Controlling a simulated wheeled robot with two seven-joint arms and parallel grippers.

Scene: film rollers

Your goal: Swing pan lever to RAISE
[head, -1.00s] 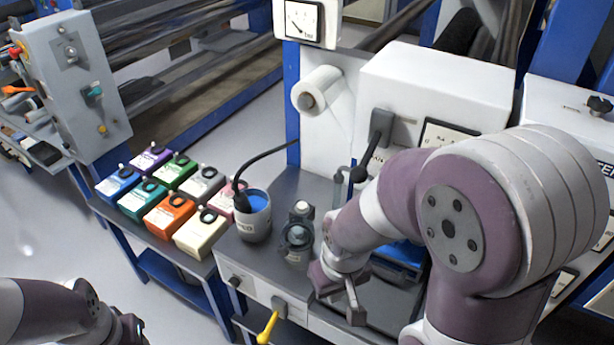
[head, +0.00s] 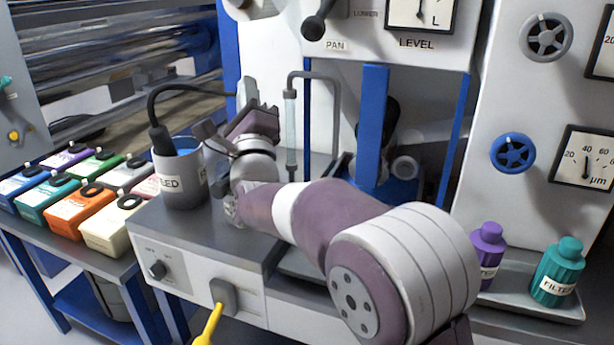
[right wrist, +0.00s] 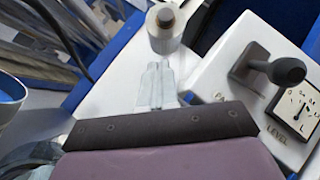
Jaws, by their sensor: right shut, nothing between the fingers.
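The pan lever (head: 318,22) is a dark grey arm with a round knob, on the white panel at the top of the head view. It slants down to the left, above the PAN label and left of the LOWER label. In the right wrist view the lever (right wrist: 268,67) is right of my fingers, knob to the right. My right gripper (head: 247,92) points up in front of the blue post, lower left of the lever and apart from it. Its fingers (right wrist: 157,82) are together and empty. My left gripper is out of view.
A grey cup (head: 180,178) with a black hose stands left of my right arm. A bent pipe (head: 312,77) rises between gripper and panel. A white roll (right wrist: 165,30) is beyond the fingertips. Colored boxes (head: 70,205) and bottles (head: 557,275) flank the machine.

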